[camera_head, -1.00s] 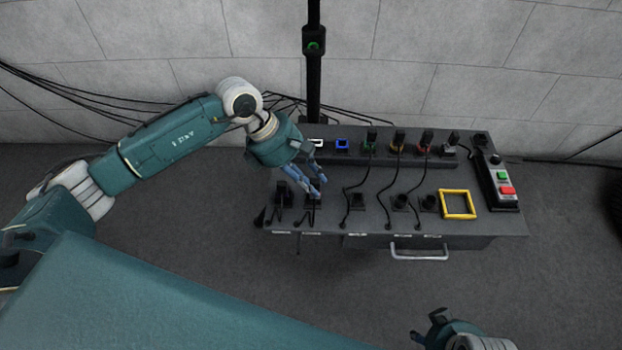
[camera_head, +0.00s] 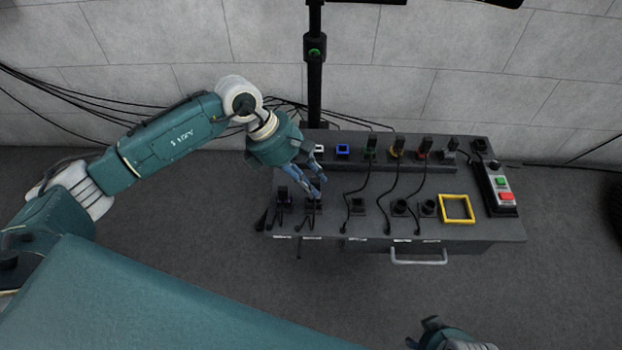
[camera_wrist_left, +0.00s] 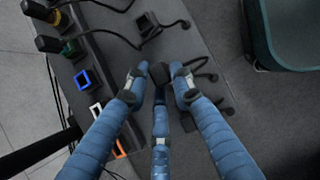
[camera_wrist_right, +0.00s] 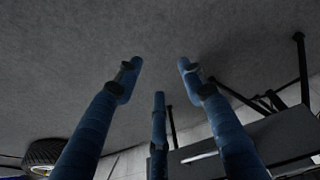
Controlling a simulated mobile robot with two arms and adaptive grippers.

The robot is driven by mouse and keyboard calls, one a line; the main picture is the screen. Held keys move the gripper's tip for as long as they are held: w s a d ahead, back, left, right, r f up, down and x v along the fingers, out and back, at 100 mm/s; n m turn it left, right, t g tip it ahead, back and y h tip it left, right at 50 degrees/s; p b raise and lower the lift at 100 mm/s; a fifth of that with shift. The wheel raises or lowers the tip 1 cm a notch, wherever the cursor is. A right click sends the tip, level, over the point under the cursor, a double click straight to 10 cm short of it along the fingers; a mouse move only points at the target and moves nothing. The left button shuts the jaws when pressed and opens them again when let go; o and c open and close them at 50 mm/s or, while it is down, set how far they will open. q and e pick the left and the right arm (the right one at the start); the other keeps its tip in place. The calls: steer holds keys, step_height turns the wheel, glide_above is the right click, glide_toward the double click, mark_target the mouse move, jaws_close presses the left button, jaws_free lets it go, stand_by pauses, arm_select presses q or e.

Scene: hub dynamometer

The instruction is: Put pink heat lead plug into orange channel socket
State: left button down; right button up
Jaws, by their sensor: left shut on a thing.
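My left gripper (camera_head: 317,188) is at the left part of the bench top, over the front row of plug holders. In the left wrist view its fingers (camera_wrist_left: 160,85) are shut on a black plug (camera_wrist_left: 159,71); no pink shows on it from here. The orange-rimmed socket (camera_wrist_left: 118,148) shows in the left wrist view at the end of the socket row, past the white-rimmed socket (camera_wrist_left: 96,112). In the head view the orange socket is hidden by my left gripper. My right gripper (camera_wrist_right: 160,85) is open and empty, away from the bench.
The back row holds a blue-rimmed socket (camera_head: 342,149) and plugs in green (camera_head: 370,149), yellow (camera_head: 397,149) and red (camera_head: 424,149) sockets. Black leads cross the bench top. A yellow frame (camera_head: 457,208) and a button box (camera_head: 499,188) stand at right. A black post (camera_head: 313,80) rises behind.

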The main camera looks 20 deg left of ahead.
arm_select(q)
steer(key=shift+r, duration=0.35)
steer(key=shift+r+p, duration=0.35)
steer(key=shift+p, duration=0.05)
steer(key=shift+r+p, duration=0.35)
steer(key=shift+r, duration=0.25)
arm_select(e)
steer(key=f, duration=0.4)
steer(key=s+f, duration=0.1)
steer(key=shift+f, duration=0.4)
arm_select(q)
steer(key=shift+w, duration=0.1)
arm_select(e)
steer(key=shift+w, duration=0.1)
